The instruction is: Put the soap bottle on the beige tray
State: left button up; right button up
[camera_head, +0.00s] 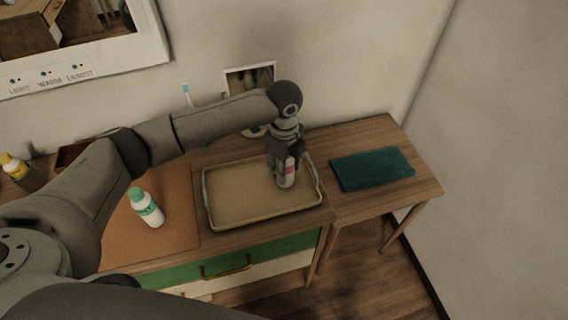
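The beige tray (235,222) lies on the wooden counter in the middle of the view. My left gripper (284,162) points down over the tray's right part. A white bottle with a green cap (148,208) stands on the brown mat left of the tray. No label tells which bottle is the soap. My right gripper is out of view.
A folded teal towel (372,168) lies on the counter right of the tray. A yellow bottle (14,166) stands at the far left. A small framed mirror (249,80) and a toothbrush (187,93) are at the back. Most of the tray is clear.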

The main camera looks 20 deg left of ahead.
pick_arm(q)
jog(key=o, duration=0.5)
jog(key=shift+c, duration=0.2)
jog(key=shift+r, duration=0.1)
notch_tip(320, 180, up, 12)
jog(key=shift+r+b, duration=0.1)
jog(key=shift+b, duration=1.05)
jog(key=shift+s, duration=0.1)
